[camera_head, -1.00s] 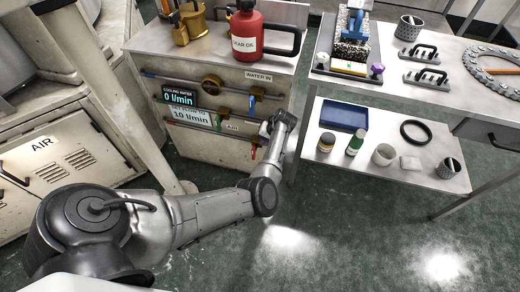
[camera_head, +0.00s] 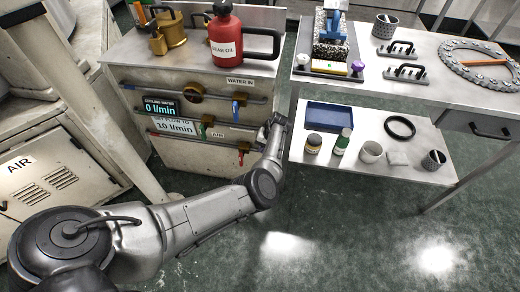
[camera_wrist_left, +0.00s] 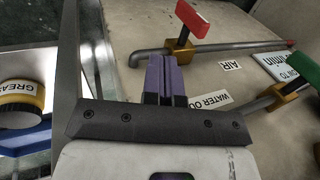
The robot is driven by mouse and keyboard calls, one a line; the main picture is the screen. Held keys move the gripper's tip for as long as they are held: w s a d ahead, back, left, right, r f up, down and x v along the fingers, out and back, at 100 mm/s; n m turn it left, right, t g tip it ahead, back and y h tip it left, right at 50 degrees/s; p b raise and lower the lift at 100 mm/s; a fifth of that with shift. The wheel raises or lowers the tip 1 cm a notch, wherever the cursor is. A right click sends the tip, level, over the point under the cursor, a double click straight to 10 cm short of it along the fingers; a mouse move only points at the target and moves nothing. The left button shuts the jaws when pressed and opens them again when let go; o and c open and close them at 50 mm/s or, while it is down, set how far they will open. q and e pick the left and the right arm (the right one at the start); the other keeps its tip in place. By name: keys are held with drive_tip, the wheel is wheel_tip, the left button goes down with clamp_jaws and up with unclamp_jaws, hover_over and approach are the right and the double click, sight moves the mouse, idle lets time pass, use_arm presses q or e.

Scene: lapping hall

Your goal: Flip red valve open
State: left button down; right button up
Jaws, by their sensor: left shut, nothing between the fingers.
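The red valve lever (camera_head: 242,156) hangs downward at the right end of the lowest pipe on the cabinet front, near the AIR label. In the left wrist view the red lever (camera_wrist_left: 193,18) rises from a brass valve body (camera_wrist_left: 181,48) on a grey pipe. My left gripper (camera_head: 268,126) is to the right of and above the lever in the head view. Its purple fingers (camera_wrist_left: 166,68) are shut and empty, with the tips just short of the pipe and valve body in the picture. Whether they touch it I cannot tell. My right gripper is not in view.
A blue-handled valve (camera_head: 237,106) is on the pipe above. The cooling water display (camera_head: 161,106) reads 0 l/min. A red gear oil can (camera_head: 225,42) stands on the cabinet. A two-level table (camera_head: 290,148) with jars stands close on the right.

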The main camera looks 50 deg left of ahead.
sight(242, 157)
use_arm(q)
drive_tip(key=s+a+f+b, duration=0.4)
drive_tip(key=a+f+b, duration=0.1)
drive_tip(key=f, duration=0.2)
drive_tip(key=shift+s, duration=0.3)
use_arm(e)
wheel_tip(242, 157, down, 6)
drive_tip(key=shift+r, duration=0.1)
